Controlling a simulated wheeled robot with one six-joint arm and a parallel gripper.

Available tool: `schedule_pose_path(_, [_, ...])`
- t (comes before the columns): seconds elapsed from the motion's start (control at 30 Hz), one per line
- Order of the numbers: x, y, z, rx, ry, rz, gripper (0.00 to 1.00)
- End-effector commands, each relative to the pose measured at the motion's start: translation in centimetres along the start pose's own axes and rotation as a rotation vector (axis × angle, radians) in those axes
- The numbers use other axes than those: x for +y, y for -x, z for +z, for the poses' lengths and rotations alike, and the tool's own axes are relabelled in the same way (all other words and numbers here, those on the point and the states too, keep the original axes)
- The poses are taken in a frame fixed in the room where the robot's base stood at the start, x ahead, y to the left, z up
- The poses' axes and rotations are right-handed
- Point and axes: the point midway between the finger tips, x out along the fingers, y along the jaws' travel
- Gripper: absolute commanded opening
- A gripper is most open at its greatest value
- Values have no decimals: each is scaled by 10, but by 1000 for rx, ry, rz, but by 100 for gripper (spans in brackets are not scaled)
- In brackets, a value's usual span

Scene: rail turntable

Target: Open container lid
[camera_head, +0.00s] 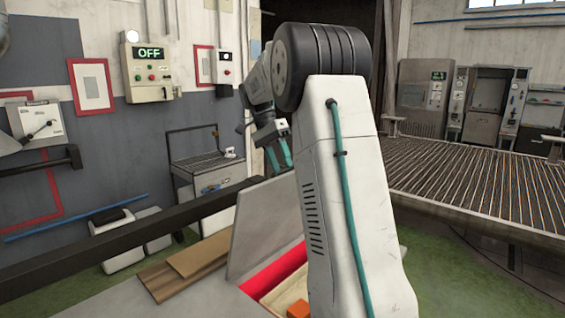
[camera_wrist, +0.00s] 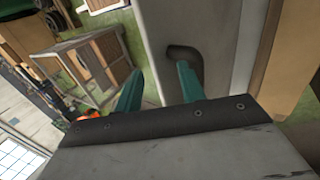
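The container (camera_head: 268,274) is partly hidden behind my arm, with a red inner face and an orange block (camera_head: 298,309) showing inside. Its grey lid (camera_head: 262,228) stands raised and steeply tilted, so the container is open. My gripper (camera_head: 279,154) is above the lid's upper edge, with teal fingers pointing down. In the wrist view my gripper (camera_wrist: 157,77) has its fingers spread apart. A dark curved handle (camera_wrist: 184,52) on a light grey panel (camera_wrist: 213,30) shows right by the right finger. I cannot tell whether they touch. Nothing is seen held between the fingers.
Brown boards (camera_head: 186,265) lie left of the container. A grey workbench cabinet (camera_head: 208,172) stands beyond, and a slatted conveyor (camera_head: 470,187) is at right. A wall box (camera_head: 149,66) reads OFF.

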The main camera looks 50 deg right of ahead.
Motion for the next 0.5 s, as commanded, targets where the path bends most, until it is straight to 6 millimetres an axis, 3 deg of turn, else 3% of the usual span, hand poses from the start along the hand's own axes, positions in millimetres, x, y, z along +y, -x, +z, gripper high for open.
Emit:
schedule_pose_path(0.2, [16, -6, 8, 1, -2, -1, 40])
schedule_pose_path(0.5, [17, -7, 9, 1, -2, -1, 40])
